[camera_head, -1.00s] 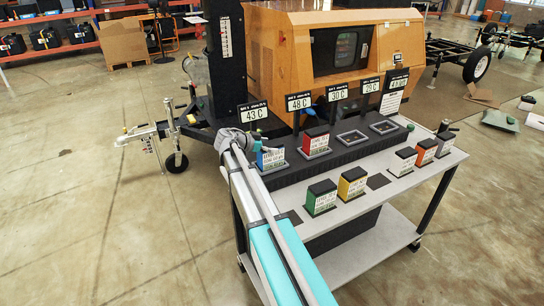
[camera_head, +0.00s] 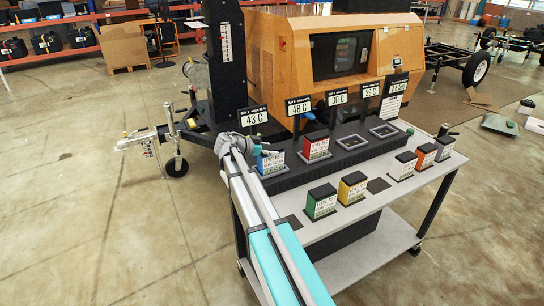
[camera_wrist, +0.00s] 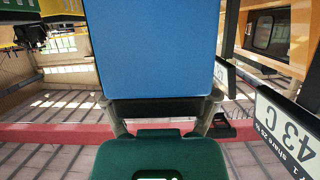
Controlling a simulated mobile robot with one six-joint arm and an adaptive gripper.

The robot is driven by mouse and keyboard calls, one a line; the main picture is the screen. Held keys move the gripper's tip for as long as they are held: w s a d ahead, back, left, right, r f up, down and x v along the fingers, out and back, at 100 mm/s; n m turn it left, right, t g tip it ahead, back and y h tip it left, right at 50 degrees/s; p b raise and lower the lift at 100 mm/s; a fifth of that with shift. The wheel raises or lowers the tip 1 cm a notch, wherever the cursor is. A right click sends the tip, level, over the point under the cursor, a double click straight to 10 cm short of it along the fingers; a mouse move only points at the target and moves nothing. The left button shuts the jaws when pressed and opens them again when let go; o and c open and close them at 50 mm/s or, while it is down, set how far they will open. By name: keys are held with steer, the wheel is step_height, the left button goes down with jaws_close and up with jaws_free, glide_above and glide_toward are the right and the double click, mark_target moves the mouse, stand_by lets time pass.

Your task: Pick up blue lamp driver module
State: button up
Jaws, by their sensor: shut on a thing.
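The blue lamp driver module (camera_head: 270,161) is at the left end of the dark raised rack, under the 43 C sign. It has a white label on its front. My gripper (camera_head: 257,151) reaches it from the left with its fingers shut on it. In the wrist view the blue module (camera_wrist: 153,45) fills the top middle, and my gripper's fingers (camera_wrist: 163,114) sit at its two sides. The head view does not clearly show whether its base is raised off the rack.
A red module (camera_head: 316,146) stands to its right on the rack (camera_head: 300,172), followed by two empty bays. Signs on posts rise behind.

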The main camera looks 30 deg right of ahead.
steer(key=shift+r, duration=0.1)
step_height(320, 180, up, 3)
steer(key=p, duration=0.3)
steer(key=s+d+r+p, duration=0.6)
steer(key=s+r+p, duration=0.3)
steer(key=s, duration=0.3)
steer(key=shift+s+d+r+p, duration=0.15)
steer(key=shift+s+r+p, duration=0.2)
steer(key=shift+p, duration=0.15)
steer(key=shift+w, duration=0.1)
